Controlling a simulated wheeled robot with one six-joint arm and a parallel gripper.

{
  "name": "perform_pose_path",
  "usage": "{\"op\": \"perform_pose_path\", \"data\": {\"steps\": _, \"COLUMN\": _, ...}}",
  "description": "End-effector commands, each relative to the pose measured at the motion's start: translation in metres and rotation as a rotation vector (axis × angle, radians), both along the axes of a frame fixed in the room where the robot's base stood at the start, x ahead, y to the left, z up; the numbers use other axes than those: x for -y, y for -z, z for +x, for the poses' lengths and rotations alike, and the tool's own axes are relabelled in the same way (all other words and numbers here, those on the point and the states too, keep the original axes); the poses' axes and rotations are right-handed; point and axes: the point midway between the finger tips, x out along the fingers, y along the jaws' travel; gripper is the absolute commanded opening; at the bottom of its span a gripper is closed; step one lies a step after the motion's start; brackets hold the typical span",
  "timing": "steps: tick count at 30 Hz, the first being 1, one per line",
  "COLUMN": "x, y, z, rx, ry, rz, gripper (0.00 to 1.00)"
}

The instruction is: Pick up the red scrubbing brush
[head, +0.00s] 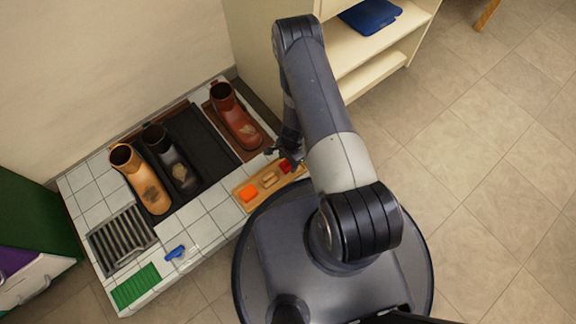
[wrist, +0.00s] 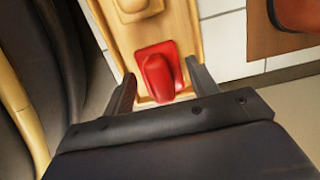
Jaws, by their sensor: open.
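The red scrubbing brush (wrist: 160,72) lies at the near end of a wooden tray (wrist: 116,58) in the wrist view. In the head view the brush (head: 285,165) shows as a small red patch at the tray's right end, partly covered by my arm. My gripper (wrist: 160,86) is open, with one finger on each side of the brush. I cannot tell whether the fingers touch it. In the head view my gripper (head: 281,150) is small and dark, just above the brush.
The tray also holds an orange block (head: 249,193) and a tan brush (head: 269,180). Three boots stand behind it: tan (head: 143,182), black (head: 172,160) and reddish brown (head: 237,118). A blue tool (head: 175,253) and a green mat (head: 136,287) lie at the left. A shelf (head: 375,55) stands behind.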

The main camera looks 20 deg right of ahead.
Motion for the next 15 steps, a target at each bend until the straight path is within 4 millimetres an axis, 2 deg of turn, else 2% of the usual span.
{"op": "perform_pose_path", "data": {"steps": 2, "x": -0.0008, "y": 0.0097, "z": -0.0009, "rx": -0.001, "ry": -0.001, "rz": 0.0, "gripper": 0.55}}
{"op": "perform_pose_path", "data": {"steps": 8, "x": -0.0009, "y": 0.0087, "z": -0.0005, "rx": 0.0, "ry": 0.0, "rz": 0.0, "gripper": 0.55}}
{"op": "perform_pose_path", "data": {"steps": 15, "x": -0.0008, "y": 0.0085, "z": -0.0006, "rx": 0.0, "ry": 0.0, "rz": 0.0, "gripper": 0.37}}
